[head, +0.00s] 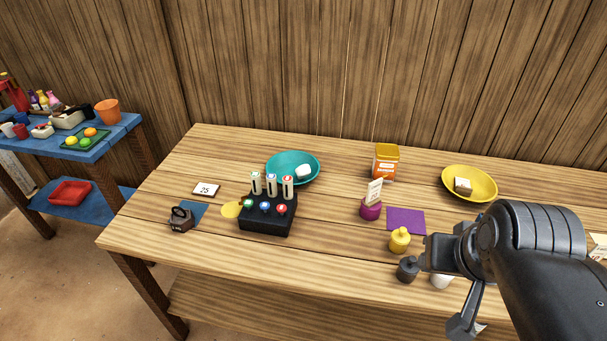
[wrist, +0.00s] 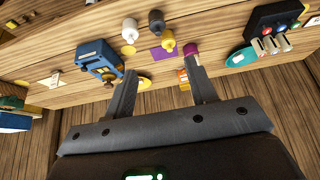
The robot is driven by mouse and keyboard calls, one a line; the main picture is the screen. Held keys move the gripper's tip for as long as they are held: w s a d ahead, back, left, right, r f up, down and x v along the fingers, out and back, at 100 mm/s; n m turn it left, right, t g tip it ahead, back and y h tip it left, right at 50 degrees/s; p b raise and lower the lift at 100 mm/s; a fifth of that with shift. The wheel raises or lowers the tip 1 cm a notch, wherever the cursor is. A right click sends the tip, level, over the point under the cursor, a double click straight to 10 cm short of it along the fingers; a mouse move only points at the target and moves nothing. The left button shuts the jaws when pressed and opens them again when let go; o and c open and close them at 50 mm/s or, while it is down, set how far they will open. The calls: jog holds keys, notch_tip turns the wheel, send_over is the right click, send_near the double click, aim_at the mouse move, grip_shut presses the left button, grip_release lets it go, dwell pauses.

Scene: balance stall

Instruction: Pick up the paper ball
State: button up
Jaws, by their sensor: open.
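I cannot make out a paper ball for certain. A small white lump (head: 303,172) lies in the teal bowl (head: 274,168), and a pale block-like piece (head: 463,185) lies in the yellow bowl (head: 485,176). A white object (head: 441,282) stands partly hidden behind my arm at the table's front right; the wrist view shows a white piece (wrist: 130,27) beside the grey and yellow ones. My gripper (wrist: 160,65) is open and empty above the right part of the table, with nothing between its fingers.
A blue device (wrist: 97,60) shows in the wrist view. A blue side table (head: 105,143) stands left.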

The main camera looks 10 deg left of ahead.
jog(key=w+a+r+n, duration=0.1)
jog(key=w+a+r, duration=0.1)
jog(key=w, duration=0.5)
jog(key=w+a+r+n, duration=0.1)
jog(key=w+a+r, duration=0.1)
jog(key=w, duration=0.5)
jog(key=n+g+y, duration=0.2)
jog(key=n+y, duration=0.1)
jog(key=n, duration=0.2)
send_over(304, 168)
jog(key=s+d, duration=0.2)
jog(key=s, duration=0.2)
notch_tip(304, 168, down, 21)
jog(key=x, duration=0.5)
jog(key=shift+w+d+f, duration=0.15)
jog(key=shift+w+f, duration=0.1)
jog(key=shift+w, duration=0.2)
jog(key=shift+x, duration=2.9)
jog(key=shift+w+d, duration=0.1)
jog(key=c, duration=0.7)
